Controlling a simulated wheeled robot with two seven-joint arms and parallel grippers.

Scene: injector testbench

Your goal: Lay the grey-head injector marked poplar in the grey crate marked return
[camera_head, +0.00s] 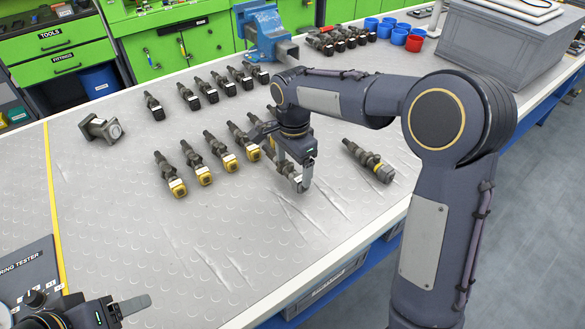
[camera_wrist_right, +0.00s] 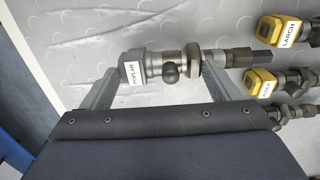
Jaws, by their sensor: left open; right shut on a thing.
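The grey-head injector marked poplar (camera_wrist_right: 157,65) lies across the right wrist view, its white label on the grey head at the left and its dark tip at the right. My right gripper (camera_head: 290,177) is shut on it, with a finger showing on each side of the wrist view. In the head view the arm and fingers hide much of this injector, low over the middle of the table. My left gripper (camera_head: 127,308) is open and empty at the lower left. I cannot make out a crate marked return.
Dark-head injectors (camera_head: 207,91) are behind. A blue vise (camera_head: 266,32), a grey box (camera_head: 497,45) and coloured cups (camera_head: 400,36) are at the back.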

